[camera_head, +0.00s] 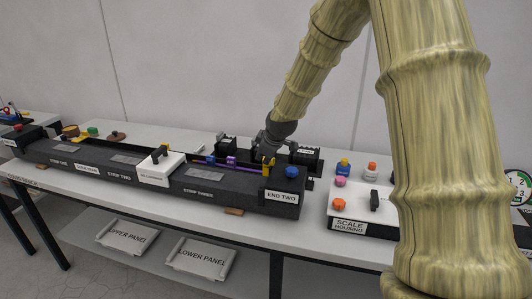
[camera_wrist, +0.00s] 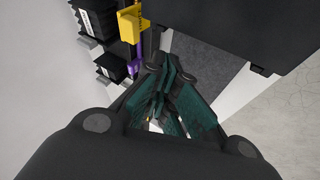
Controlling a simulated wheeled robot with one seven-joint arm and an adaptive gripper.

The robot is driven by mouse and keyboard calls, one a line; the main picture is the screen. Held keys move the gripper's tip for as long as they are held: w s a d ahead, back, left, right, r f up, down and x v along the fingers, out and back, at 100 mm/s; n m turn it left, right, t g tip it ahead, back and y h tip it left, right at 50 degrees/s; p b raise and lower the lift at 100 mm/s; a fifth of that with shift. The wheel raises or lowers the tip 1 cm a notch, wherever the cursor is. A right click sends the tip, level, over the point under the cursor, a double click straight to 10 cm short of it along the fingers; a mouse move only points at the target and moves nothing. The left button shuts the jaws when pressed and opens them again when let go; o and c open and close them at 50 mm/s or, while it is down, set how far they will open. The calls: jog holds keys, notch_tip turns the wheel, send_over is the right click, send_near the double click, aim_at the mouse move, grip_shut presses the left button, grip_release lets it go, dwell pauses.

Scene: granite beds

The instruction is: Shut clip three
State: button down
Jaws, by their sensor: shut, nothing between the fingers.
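My gripper (camera_head: 266,152) is above the right part of the long black bed, close to a yellow piece (camera_head: 268,167). In the wrist view its teal fingers (camera_wrist: 166,72) are together and empty. The yellow piece (camera_wrist: 130,25) is upper left of the fingertips there, with a purple piece (camera_wrist: 135,67) nearer. Black labelled blocks stand behind the bed, one right of my gripper (camera_head: 306,156) and one to its left (camera_head: 225,143). Two such blocks show at the left of the wrist view (camera_wrist: 93,20) (camera_wrist: 112,68). Their labels are too small to read, so I cannot tell which is clip three.
A white box (camera_head: 160,170) sits across the bed. A blue knob (camera_head: 292,172) is on the END TWO block (camera_head: 282,197). The scale housing (camera_head: 348,222) and coloured knobs are to the right. The white table strip in front of the bed is narrow.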

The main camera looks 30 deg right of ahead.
jog(key=shift+x, duration=0.8)
jog(key=p+x, duration=0.1)
jog(key=x, duration=0.3)
jog(key=shift+d, duration=0.1)
jog(key=w+d+p, duration=0.1)
jog(key=w+d, duration=0.1)
jog(key=d, duration=0.1)
jog(key=shift+w+p, duration=0.15)
jog(key=shift+p, duration=0.2)
